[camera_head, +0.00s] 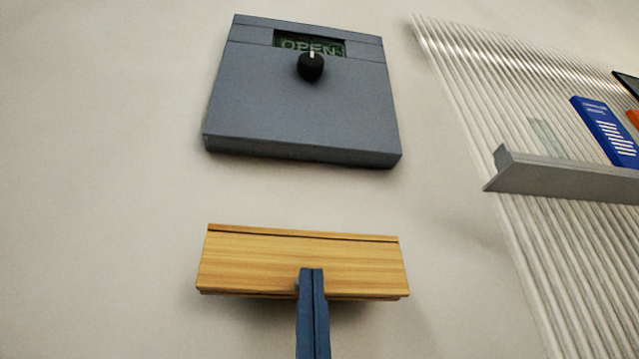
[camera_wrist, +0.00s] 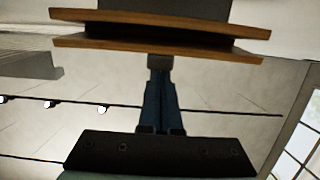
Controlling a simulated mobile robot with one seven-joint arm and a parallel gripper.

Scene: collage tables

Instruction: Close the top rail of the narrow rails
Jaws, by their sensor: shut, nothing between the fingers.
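A wooden unit with a light grain (camera_head: 250,262) is on the wall, low in the head view. A dark line runs along its top edge. In the wrist view it shows as two wooden boards (camera_wrist: 110,43) with a dark gap between them. I take these for the narrow rails; which one is the top rail I cannot tell. My blue gripper (camera_head: 312,272) is shut and empty. It points up at the unit's lower front, right of its middle. In the wrist view its tips (camera_wrist: 160,64) are close to the nearer board; I cannot tell if they touch.
A grey panel (camera_head: 290,110) with a black knob (camera_head: 311,66) and a small display reading "OPEN" hangs above the wooden unit. A grey ledge (camera_head: 570,180) with a blue box (camera_head: 605,132) is on ribbed panelling at right. The wall at left is bare.

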